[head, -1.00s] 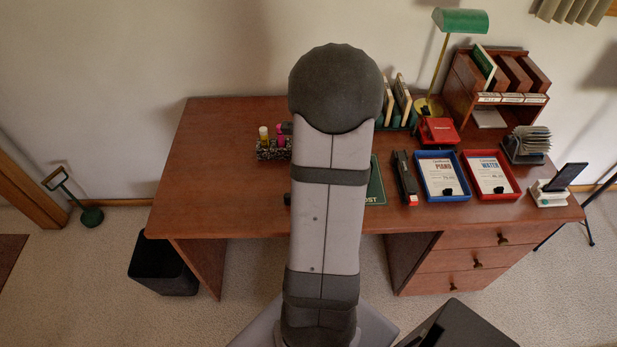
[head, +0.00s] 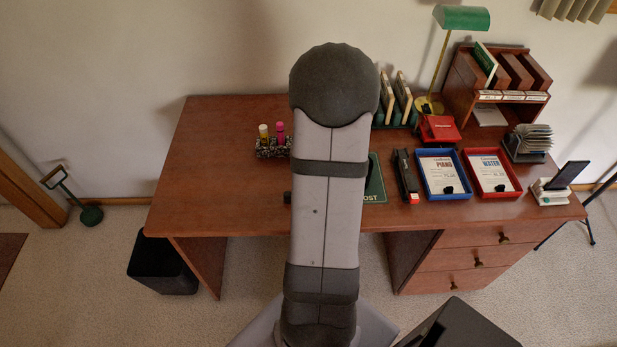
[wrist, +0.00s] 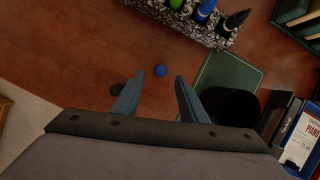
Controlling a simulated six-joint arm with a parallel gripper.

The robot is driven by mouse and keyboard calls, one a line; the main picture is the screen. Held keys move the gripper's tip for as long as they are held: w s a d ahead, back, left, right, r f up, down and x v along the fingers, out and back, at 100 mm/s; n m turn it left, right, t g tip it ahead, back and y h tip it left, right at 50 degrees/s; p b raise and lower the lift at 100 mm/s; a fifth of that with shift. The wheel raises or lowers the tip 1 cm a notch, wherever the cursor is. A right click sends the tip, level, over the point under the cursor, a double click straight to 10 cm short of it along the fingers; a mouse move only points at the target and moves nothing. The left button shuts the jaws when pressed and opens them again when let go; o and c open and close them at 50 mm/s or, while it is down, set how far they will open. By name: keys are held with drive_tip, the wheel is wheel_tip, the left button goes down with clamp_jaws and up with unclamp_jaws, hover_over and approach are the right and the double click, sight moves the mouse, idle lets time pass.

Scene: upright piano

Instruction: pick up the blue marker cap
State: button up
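The blue marker cap (wrist: 160,71) is a small blue disc on the brown desk top in the wrist view. My gripper (wrist: 160,77) is open, with one finger to the left and one to the right in the picture. The cap shows in the gap between the fingertips, apart from both. Whether the fingertips are level with it or above it I cannot tell. In the head view my arm hides the gripper and the cap.
A speckled holder (wrist: 186,24) with several markers stands beyond the cap. A green mat (wrist: 224,76) lies to the right, partly behind a black round object (wrist: 238,108). A dark round object (wrist: 116,90) is beside the left finger. Bare desk (wrist: 85,45) lies left.

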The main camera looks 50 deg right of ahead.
drive_tip(key=shift+b+x, duration=0.9)
drive_tip(key=shift+x, duration=1.65)
drive_tip(key=shift+d, duration=0.1)
clamp_jaws()
